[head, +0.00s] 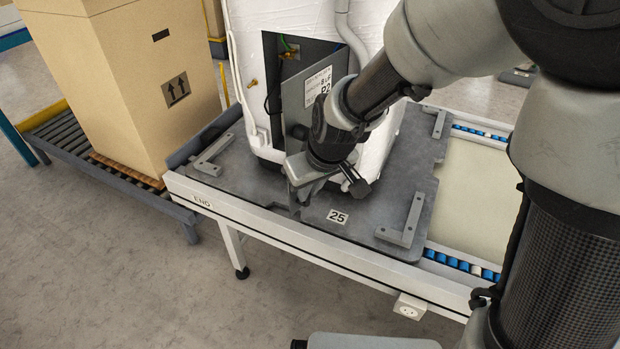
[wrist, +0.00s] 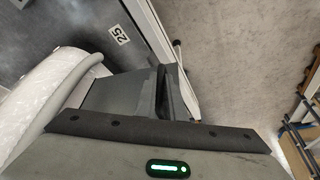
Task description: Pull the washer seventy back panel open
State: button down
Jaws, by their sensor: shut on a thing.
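The washer (head: 383,22) is a white wrapped body standing on a grey carrier plate. Its grey back panel (head: 298,105), with a white label, stands swung out from a dark opening (head: 272,65) that shows a green wire and brass fittings. My gripper (head: 308,186) is at the panel's lower part, shut on it; my arm hides part of the panel and the exact contact. In the wrist view the grey panel (wrist: 105,95) lies beside my gripper (wrist: 172,90), with white wrapping and a pale hose to the left.
The carrier plate (head: 340,235), marked 25, has raised corner brackets and rests on a conveyor (head: 270,228). A large cardboard box (head: 125,85) stands on a roller conveyor (head: 60,135) at left. The floor in front (head: 130,280) is clear.

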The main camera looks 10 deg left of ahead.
jog(key=c, duration=2.1)
grip_release()
jog(key=shift+w, duration=0.1)
jog(key=shift+r, duration=0.1)
jog(key=p+v, duration=0.4)
jog(key=v, duration=1.3)
jog(key=shift+d+r+p, duration=0.1)
jog(key=shift+r+p, duration=0.1)
jog(key=shift+p, duration=0.2)
jog(key=s+d+r+m+t+h, duration=0.1)
jog(key=s+d+r+m, duration=0.2)
jog(key=s+d, duration=0.35)
jog(key=s+d+r+m+t+h, duration=0.15)
jog(key=s+d+m, duration=0.25)
jog(key=d, duration=0.5)
jog(key=shift+g, duration=0.35)
notch_tip(320, 180, up, 20)
jog(key=p, duration=1.9)
jog(key=shift+s+r+p, duration=0.15)
jog(key=shift+p, duration=0.25)
